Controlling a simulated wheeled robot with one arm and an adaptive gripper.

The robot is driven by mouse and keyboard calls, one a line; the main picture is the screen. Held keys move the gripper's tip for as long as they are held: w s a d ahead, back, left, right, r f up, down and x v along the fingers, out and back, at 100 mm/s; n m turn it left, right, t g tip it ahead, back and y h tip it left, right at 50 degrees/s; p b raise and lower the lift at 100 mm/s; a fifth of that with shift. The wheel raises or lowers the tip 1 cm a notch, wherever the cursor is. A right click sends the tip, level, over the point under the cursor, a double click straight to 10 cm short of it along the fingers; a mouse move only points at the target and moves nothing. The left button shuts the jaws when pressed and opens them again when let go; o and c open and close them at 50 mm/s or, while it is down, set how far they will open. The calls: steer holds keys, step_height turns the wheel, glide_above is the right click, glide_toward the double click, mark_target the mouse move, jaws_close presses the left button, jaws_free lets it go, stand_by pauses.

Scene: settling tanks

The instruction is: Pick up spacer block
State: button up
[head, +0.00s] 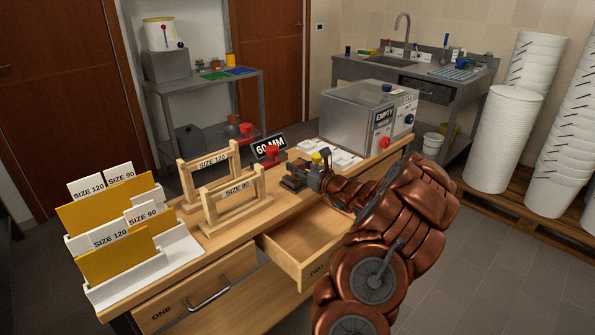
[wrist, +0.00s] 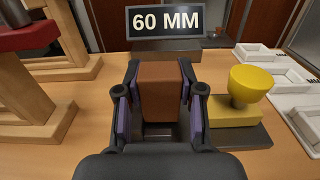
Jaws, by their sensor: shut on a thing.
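The spacer block (wrist: 159,80) is a brown block standing upright between my fingers in the wrist view. My gripper (wrist: 160,108) is shut on it, with one purple-lined pad against each side. In the head view my gripper (head: 303,175) is over the bench, just past the wooden frames. I cannot pick out the block there, because it is small and my gripper covers it. A dark base plate (wrist: 248,138) lies under and beside the block; I cannot tell whether the block touches it.
A yellow knob (wrist: 248,84) stands close on the right. The 60 MM sign (wrist: 166,21) is behind the block. Wooden frames (head: 232,195) stand left. The open drawer (head: 300,250) juts out in front. A metal box (head: 355,118) is at the bench's far end.

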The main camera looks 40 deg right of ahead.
step_height(320, 180, up, 2)
steer(key=shift+r, duration=0.1)
steer(key=s+d+r+b, duration=0.1)
steer(key=s+d, duration=0.9)
steer(key=s, duration=0.2)
steer(key=shift+s+r, duration=0.15)
steer(key=shift+r, duration=0.15)
steer(key=shift+d, duration=0.1)
